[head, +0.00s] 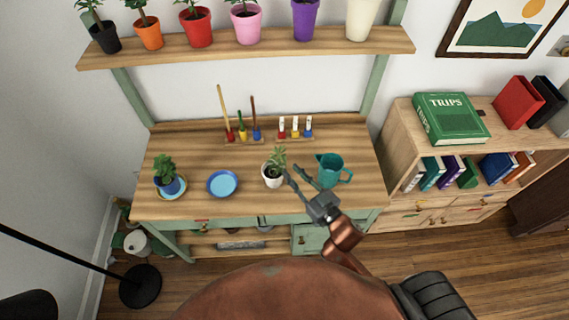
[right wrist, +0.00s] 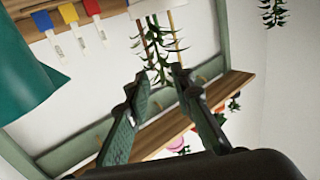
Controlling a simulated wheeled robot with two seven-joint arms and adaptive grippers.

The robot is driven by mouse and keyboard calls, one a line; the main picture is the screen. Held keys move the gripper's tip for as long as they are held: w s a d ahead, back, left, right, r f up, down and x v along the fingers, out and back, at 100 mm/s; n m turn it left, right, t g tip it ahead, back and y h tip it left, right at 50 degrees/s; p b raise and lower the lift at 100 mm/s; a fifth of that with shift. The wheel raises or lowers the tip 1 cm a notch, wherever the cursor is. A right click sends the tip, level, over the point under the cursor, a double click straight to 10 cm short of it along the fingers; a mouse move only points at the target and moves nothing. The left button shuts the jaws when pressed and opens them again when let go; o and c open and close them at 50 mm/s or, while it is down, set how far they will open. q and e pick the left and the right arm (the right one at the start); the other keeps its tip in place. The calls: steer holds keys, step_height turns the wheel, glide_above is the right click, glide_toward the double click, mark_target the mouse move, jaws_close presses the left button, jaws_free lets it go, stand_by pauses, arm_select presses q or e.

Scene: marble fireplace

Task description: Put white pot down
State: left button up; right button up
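The white pot (head: 272,182) with a green plant stands upright on the wooden tabletop, between a blue plate and a teal watering can. It appears to rest on the table. My right gripper (head: 297,176) is just right of the pot, its two fingers spread apart with nothing between them. In the right wrist view the fingers (right wrist: 164,74) are apart, and the plant's leaves (right wrist: 155,45) show past their tips. A white bit at the top edge there may be the pot. My left gripper is not in view.
The teal watering can (head: 329,172) stands close to the right of my gripper. A blue plate (head: 222,184) and a blue pot (head: 170,185) are at the left. Several potted plants stand on the shelf (head: 250,45) above.

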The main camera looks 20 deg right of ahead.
steer(key=shift+v, duration=1.85)
